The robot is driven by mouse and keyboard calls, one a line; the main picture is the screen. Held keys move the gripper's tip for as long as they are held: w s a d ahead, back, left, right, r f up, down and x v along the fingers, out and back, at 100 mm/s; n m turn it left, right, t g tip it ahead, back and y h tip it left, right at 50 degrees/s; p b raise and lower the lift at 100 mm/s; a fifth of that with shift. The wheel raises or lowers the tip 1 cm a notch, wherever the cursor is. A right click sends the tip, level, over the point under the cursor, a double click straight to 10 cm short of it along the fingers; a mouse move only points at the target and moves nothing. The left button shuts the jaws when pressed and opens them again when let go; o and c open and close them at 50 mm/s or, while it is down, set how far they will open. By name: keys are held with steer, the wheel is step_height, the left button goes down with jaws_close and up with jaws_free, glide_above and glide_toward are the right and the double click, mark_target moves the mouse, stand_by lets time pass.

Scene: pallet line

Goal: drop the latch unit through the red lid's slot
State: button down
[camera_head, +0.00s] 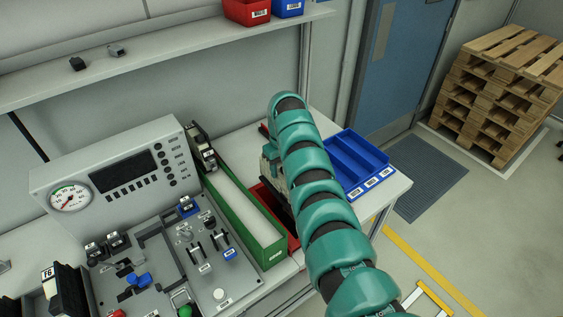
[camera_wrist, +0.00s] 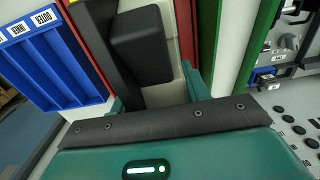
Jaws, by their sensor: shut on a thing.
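My gripper (camera_wrist: 155,92) is shut on the latch unit (camera_wrist: 172,65), a pale beige-grey body with a black block on it, seen between the teal fingers in the wrist view. Red edges (camera_wrist: 187,25) show on both sides of the unit, so it is over or partly inside the narrow red container. In the head view the red container (camera_head: 292,240) stands right of the green bin, with a dark opening. My arm covers much of it and most of my gripper (camera_head: 271,165). I cannot make out the lid's slot or the unit's height above it.
A green bin (camera_head: 272,252) with a pale inside stands close on the left. A blue divided tray (camera_head: 371,185) stands close on the right. A grey control panel (camera_head: 115,165) and a fixture board (camera_head: 228,292) lie further left. A shelf (camera_head: 180,50) runs above the bench.

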steer(key=shift+f+b, duration=0.55)
steer(key=shift+f, duration=1)
steer(key=shift+f+b, duration=2.75)
steer(key=shift+f, duration=0.95)
steer(key=c, duration=0.6)
jaws_free()
steer(key=shift+r, duration=0.5)
step_height(320, 180, up, 16)
steer(key=b, duration=0.5)
steer(key=shift+r, duration=0.2)
